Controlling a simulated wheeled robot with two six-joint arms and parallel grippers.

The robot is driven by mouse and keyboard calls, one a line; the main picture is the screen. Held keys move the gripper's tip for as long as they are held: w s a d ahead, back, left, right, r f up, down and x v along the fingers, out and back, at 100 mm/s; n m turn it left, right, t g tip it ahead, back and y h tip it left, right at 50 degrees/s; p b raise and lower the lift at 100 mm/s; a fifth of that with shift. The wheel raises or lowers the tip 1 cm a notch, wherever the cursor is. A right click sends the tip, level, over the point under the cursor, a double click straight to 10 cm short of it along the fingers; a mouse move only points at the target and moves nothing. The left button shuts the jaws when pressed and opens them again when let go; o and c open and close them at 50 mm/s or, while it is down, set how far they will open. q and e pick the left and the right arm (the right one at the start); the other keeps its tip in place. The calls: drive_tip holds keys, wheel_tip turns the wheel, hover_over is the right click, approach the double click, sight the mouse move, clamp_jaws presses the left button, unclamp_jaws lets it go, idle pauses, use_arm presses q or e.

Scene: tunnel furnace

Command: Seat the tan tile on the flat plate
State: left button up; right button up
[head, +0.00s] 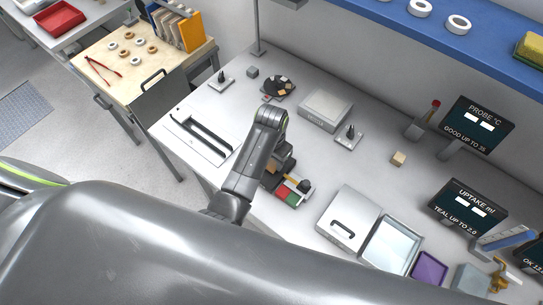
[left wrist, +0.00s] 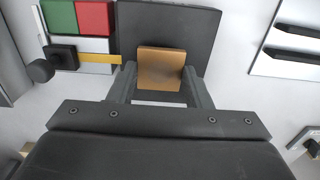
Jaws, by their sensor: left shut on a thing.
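My left gripper (left wrist: 162,80) is shut on the tan tile (left wrist: 162,66), which sits between the two fingertips in the left wrist view. A dark, square flat plate (left wrist: 190,20) lies beyond and below the tile there; I cannot tell whether the tile touches it. In the head view my left gripper (head: 279,166) points down over the bench, and its arm hides the tile. My right gripper is not in view.
A block with green and red patches (head: 289,191) and a black knob stands close beside the gripper. A tray with two black bars (head: 201,134) lies to the left. A grey box (head: 326,108) and a tan cube (head: 398,158) stand farther right.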

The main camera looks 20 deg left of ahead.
use_arm(q)
drive_tip(key=shift+f, duration=0.3)
drive_tip(key=shift+f, duration=0.4)
idle(0.3)
drive_tip(key=o, duration=1.1)
drive_tip(key=shift+c, duration=0.2)
